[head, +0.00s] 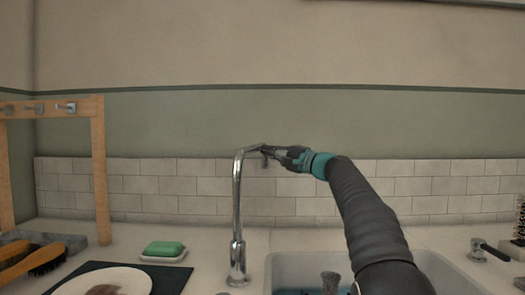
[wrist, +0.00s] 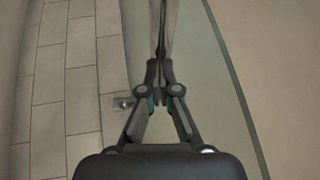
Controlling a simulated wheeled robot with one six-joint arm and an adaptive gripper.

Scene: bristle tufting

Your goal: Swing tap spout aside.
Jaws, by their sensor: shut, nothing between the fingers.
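The chrome tap (head: 237,215) rises from the counter at the left edge of the sink. Its neck bends at the top, and the spout (head: 250,149) points right, toward my gripper. My gripper (head: 267,153) is at the spout's end, with its fingers shut and nothing held between them. It looks very close to the spout, but I cannot tell whether they touch. In the wrist view the shut fingers (wrist: 158,72) meet at the centre, and a grey bar, seemingly the spout (wrist: 165,25), runs up beyond them.
The sink (head: 285,267) lies below my arm, with a grey item (head: 330,283) in it. Left are a green soap (head: 164,248), a plate (head: 75,283) on a dark mat (head: 172,277), brushes (head: 47,258) and a wooden rack (head: 100,180). Tiled wall (head: 140,185) is behind.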

